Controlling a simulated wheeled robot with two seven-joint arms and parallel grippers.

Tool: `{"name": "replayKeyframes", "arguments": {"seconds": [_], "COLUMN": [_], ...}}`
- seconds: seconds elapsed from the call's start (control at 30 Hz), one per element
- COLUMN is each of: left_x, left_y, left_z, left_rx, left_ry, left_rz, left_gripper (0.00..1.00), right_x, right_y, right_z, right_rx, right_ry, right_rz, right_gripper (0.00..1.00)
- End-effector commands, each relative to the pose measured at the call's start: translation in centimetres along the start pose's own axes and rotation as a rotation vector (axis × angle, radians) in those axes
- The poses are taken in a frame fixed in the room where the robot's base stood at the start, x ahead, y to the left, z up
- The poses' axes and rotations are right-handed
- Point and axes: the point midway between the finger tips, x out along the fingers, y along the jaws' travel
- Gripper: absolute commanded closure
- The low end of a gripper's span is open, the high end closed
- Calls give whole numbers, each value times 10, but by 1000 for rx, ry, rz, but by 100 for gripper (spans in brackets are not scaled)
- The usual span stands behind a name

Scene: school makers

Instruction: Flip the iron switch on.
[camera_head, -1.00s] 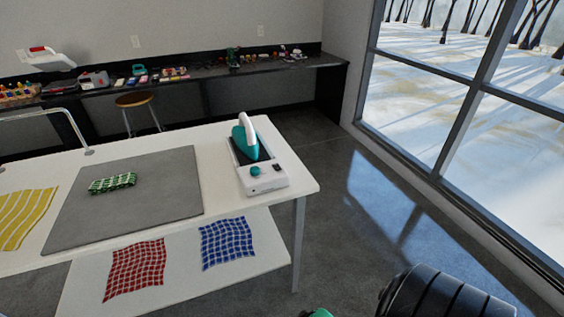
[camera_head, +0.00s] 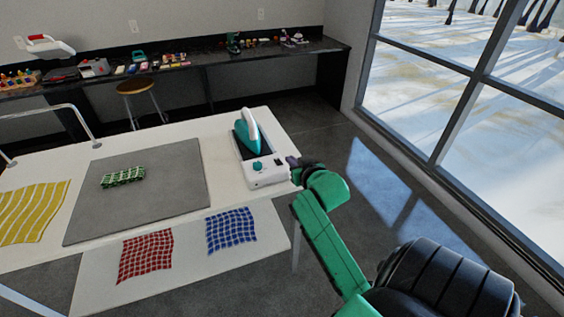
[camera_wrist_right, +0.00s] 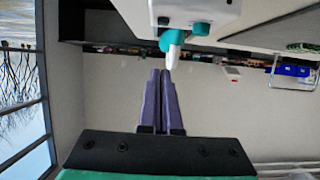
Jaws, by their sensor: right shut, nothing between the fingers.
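The teal and white iron (camera_head: 248,135) stands tilted on its white base station (camera_head: 265,177), near the right end of the white table. The base's front face carries a teal knob (camera_head: 257,167) and a small dark switch (camera_head: 278,161). My right gripper (camera_head: 292,161) is beside the base's front right corner, at the table edge. In the right wrist view its purple fingers (camera_wrist_right: 161,75) are shut and empty, with the base's white body (camera_wrist_right: 190,12) and teal knob (camera_wrist_right: 200,29) just beyond the tips. I cannot tell whether the fingers touch the base. My left gripper is out of view.
A grey mat (camera_head: 140,205) with a folded green checked cloth (camera_head: 122,177) covers the table's middle. A yellow cloth (camera_head: 32,212) lies left. Red (camera_head: 147,255) and blue (camera_head: 231,230) cloths lie on the lower shelf. Floor is clear at the right.

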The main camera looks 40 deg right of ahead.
Motion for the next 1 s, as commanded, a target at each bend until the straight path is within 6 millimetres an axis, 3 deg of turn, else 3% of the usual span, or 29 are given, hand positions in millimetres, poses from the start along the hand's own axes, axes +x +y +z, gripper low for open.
{"name": "replayKeyframes", "arguments": {"seconds": [0.47,0.7,1.0], "left_x": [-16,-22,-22], "left_y": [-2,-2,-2], "left_z": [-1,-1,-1], "left_rx": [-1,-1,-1], "left_ry": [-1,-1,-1], "left_rz": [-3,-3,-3], "left_gripper": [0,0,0], "right_x": [95,103,104], "right_y": [0,0,0], "right_z": [-3,34,39], "right_rx": [0,0,-1], "right_ry": [1,-2,0], "right_rz": [0,-1,-1], "right_gripper": [100,100,100]}}
